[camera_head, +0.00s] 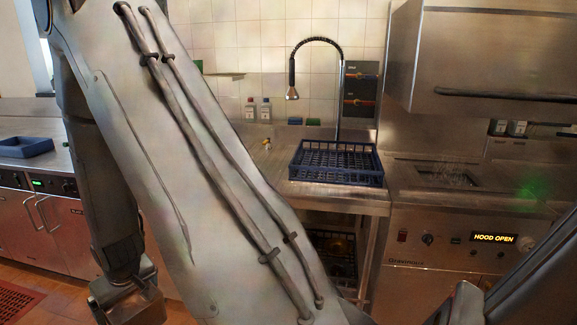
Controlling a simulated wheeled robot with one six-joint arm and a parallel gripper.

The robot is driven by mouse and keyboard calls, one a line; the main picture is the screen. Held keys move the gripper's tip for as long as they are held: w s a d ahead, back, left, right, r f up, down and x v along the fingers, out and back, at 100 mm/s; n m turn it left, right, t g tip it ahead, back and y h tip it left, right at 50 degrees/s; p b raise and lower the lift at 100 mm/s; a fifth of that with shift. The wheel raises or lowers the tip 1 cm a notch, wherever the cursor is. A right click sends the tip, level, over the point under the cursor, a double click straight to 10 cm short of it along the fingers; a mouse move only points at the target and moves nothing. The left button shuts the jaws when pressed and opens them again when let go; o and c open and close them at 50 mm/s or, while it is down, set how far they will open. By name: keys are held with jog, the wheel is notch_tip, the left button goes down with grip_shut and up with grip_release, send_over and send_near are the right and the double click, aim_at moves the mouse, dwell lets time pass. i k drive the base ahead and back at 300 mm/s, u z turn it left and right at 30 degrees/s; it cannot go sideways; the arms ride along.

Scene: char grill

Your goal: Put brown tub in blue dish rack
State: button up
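The blue dish rack (337,178) sits on the steel counter below the spray faucet, right of centre. It looks empty from here, with a grid base and low slotted walls. No brown tub can be made out in this view. My own arm links fill much of the foreground and hide the middle and lower left of the scene. My gripper cannot be made out, so its state and anything in it are hidden.
A steel counter (270,165) runs to the rack's left, with small bottles (258,109) at the wall. A dark rack stands on the shelf below. A dishwasher panel (440,240) reads HOOD OPEN. A blue tray (25,146) is at far left; a red mat (15,300) lies on the floor.

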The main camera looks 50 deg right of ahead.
aim_at(337, 165)
jog(key=i, duration=1.2)
jog(key=z, duration=2.2)
